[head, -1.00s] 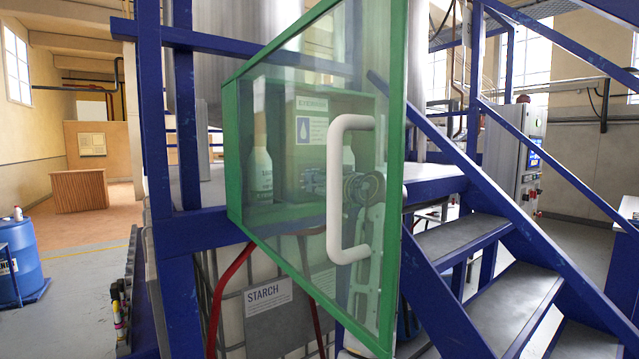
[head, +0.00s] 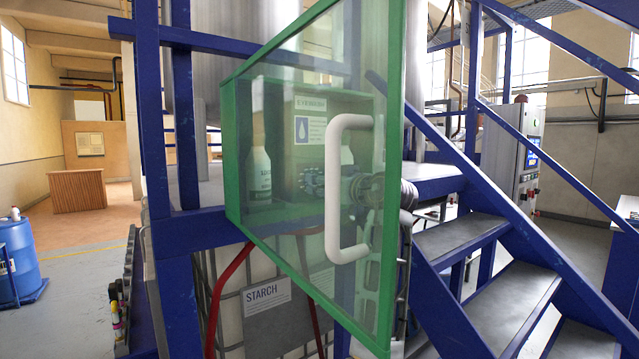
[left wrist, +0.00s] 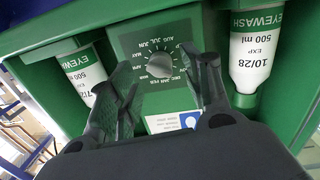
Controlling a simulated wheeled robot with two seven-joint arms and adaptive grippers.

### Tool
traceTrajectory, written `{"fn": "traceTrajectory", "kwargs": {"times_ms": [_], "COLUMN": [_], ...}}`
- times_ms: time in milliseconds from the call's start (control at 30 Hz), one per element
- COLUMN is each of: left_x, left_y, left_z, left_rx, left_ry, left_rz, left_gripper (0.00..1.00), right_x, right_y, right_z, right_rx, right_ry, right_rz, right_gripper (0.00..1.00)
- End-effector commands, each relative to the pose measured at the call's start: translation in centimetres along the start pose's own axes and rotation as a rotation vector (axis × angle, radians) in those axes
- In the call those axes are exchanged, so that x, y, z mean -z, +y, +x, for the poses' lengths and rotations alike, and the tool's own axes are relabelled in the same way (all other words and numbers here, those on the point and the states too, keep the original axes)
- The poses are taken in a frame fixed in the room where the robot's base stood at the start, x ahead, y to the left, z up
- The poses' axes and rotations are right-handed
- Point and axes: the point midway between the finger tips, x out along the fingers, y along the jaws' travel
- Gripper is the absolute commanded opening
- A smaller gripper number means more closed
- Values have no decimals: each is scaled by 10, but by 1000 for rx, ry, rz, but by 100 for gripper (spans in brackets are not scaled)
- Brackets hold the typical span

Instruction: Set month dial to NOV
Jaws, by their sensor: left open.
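The month dial (left wrist: 160,66) is a round grey knob on a dark panel in the left wrist view, ringed by month names. AUG, JUL and JUN show above it, and DEC, JAN and FEB below. The right finger covers part of the ring, and I cannot tell which month the knob points at. My left gripper (left wrist: 166,64) is open, its fingers on either side of the dial, apart from each other with nothing held. In the head view the left gripper (head: 312,181) shows through the glass door, in front of the green eyewash box (head: 232,150). My right gripper is out of view.
The green-framed glass door (head: 300,225) with its white handle (head: 333,190) stands open before my arm. Eyewash bottles (left wrist: 257,62) (left wrist: 91,72) flank the dial. Blue metal stairs (head: 480,245) rise at the right.

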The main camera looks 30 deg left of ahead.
Motion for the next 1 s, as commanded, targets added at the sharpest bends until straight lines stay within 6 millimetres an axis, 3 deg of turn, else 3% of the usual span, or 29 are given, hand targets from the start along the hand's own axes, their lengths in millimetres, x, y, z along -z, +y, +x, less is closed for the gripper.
{"fn": "traceTrajectory", "kwargs": {"times_ms": [200, 400, 1000], "left_x": [0, 0, 0], "left_y": [1, 0, 0], "left_z": [-28, -44, -47], "left_rx": [-2, -1, 0], "left_ry": [0, 0, 0], "left_rz": [0, 1, 1], "left_gripper": [49, 49, 49], "right_x": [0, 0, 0], "right_y": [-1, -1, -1], "right_z": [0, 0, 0], "right_rx": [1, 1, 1], "right_ry": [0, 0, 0], "right_rz": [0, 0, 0], "right_gripper": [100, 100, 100]}}
